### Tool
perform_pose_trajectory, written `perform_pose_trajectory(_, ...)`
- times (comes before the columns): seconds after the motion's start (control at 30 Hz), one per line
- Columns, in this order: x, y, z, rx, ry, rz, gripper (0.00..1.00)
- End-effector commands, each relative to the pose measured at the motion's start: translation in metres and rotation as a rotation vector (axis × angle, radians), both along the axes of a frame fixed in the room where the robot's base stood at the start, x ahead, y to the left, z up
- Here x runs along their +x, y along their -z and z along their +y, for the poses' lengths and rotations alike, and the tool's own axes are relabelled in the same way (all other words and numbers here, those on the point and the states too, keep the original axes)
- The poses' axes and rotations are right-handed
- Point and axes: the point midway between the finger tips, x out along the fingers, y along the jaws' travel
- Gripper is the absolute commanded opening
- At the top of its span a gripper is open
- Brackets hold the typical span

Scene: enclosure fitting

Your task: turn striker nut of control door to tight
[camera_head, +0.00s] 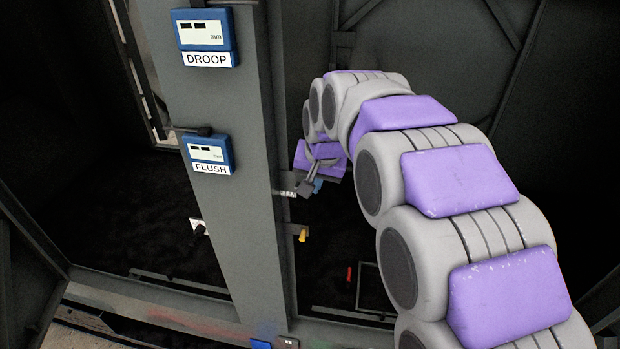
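My gripper (308,189) is at the middle of the body camera view, small and dark, at the right edge of a grey post (225,120). A short pale fitting with dark marks (287,193) sticks out from the post edge right beside the fingers. It may be the striker. I cannot make out a separate nut, and I cannot tell whether the fingers touch the fitting. A small blue part (318,185) shows next to the fingers. The finger gap is too small to read. No label marks the control door.
Two blue gauges, DROOP (206,36) and FLUSH (209,154), are on the post. Below are a black handle on a white plate (198,228) and a yellow-tipped part (303,236). A red piece (349,274) is lower right. Dark frames surround; my arm fills the right.

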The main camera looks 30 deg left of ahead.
Motion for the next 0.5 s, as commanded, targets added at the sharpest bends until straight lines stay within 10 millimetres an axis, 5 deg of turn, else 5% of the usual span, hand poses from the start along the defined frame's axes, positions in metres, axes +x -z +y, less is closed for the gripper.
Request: perform_pose_trajectory(0.5,0.0014,0.0089,-0.0032,0.216,0.003,0.066,0.0)
